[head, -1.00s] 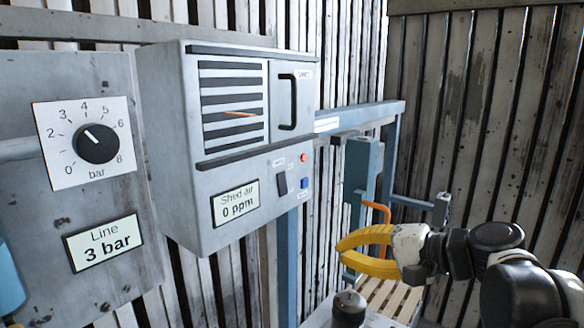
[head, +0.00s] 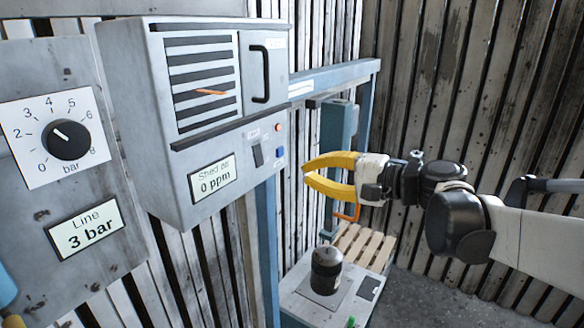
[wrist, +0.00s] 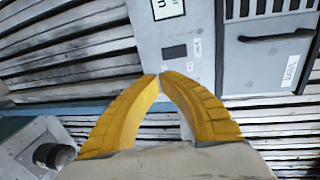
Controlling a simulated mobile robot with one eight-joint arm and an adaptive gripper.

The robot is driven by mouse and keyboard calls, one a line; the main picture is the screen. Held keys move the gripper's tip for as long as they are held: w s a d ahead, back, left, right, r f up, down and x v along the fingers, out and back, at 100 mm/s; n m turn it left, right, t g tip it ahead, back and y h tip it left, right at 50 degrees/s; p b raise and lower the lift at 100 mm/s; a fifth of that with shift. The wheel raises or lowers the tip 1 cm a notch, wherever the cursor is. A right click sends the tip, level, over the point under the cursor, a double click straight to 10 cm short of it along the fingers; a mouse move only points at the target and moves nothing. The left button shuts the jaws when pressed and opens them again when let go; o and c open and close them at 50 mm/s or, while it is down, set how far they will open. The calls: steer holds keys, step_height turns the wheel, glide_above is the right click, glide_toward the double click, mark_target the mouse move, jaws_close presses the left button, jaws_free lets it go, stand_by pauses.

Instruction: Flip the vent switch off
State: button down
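The vent housing (head: 160,170) is a grey wall box with a slatted grille (head: 200,85) and a panel with a black handle (head: 262,74). A dark rocker switch (head: 258,155) sits low on its front, beside the "Shed air 0 ppm" display (head: 213,183). The wrist view shows the switch (wrist: 175,52) just beyond my fingertips, uncovered. Its tilt is too small to tell. My gripper (head: 306,170), with yellow curved fingers, is right of the housing in the head view. In the wrist view its tips (wrist: 160,76) meet, with nothing between them. They appear apart from the switch.
An orange-red light (head: 278,127) and a blue button (head: 280,153) are right of the switch. A pressure dial (head: 68,139) and "Line 3 bar" display (head: 86,229) are at left. A blue post and a bench (head: 300,285) with a dark cylinder (head: 326,270) stand below.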

steer(key=p, duration=0.1)
glide_toward(259, 169)
steer(key=r+x, duration=0.1)
steer(key=x, duration=0.4)
steer(key=shift+w+a+f, duration=0.4)
steer(key=shift+w+a, duration=0.1)
steer(key=shift+w+a+f+b, duration=0.25)
steer(key=shift+a+f+b, duration=0.1)
steer(key=shift+a+b, duration=0.1)
steer(key=shift+w+r, duration=0.1)
steer(key=shift+r, duration=0.05)
